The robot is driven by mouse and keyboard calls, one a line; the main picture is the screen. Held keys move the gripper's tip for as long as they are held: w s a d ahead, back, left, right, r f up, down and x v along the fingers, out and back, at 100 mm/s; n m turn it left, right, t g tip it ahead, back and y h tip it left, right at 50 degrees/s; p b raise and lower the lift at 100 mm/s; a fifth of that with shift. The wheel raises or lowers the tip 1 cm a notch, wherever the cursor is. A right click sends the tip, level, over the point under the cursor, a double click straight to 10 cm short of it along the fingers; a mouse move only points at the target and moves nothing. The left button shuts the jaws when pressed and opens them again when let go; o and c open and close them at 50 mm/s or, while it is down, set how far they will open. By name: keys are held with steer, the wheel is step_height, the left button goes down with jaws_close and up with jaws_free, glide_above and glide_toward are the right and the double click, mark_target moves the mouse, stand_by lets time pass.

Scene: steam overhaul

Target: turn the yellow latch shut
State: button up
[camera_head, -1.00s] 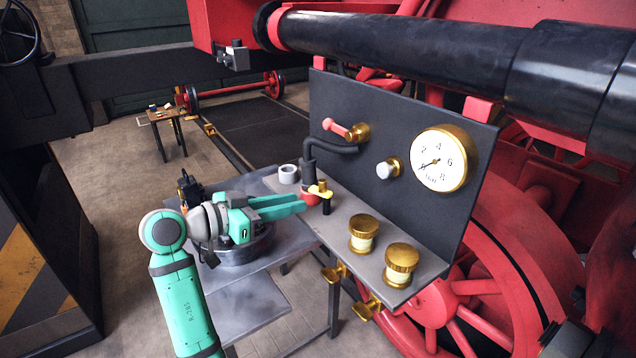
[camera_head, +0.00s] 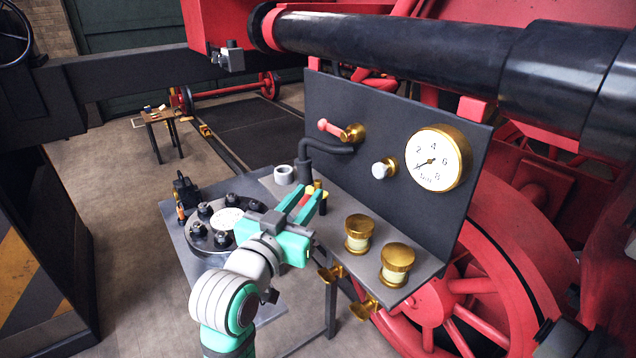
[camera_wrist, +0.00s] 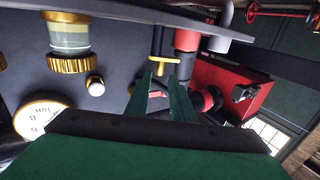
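The yellow latch (camera_head: 317,184) is a small yellow piece by a red fitting at the left end of the grey shelf. My fingers partly hide it in the head view. In the wrist view the latch (camera_wrist: 163,59) shows as a yellow T-shaped piece beside the red fitting (camera_wrist: 187,40), just beyond my fingertips. My gripper (camera_head: 308,190) is open, its two green fingers pointing toward the latch with a gap between them. In the wrist view the gripper (camera_wrist: 160,78) looks empty; I cannot tell whether a fingertip touches the latch.
Two brass-capped jars (camera_head: 359,232) (camera_head: 396,262) stand right of my gripper on the shelf. The dark panel (camera_head: 370,115) behind carries a gauge (camera_head: 437,159), a white knob (camera_head: 381,169) and a red-handled valve (camera_head: 347,131). A grey ring (camera_head: 284,174) and a bolted round flange (camera_head: 212,238) are to the left.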

mark_target(316, 185)
steer(key=shift+x, duration=3.15)
jaws_close()
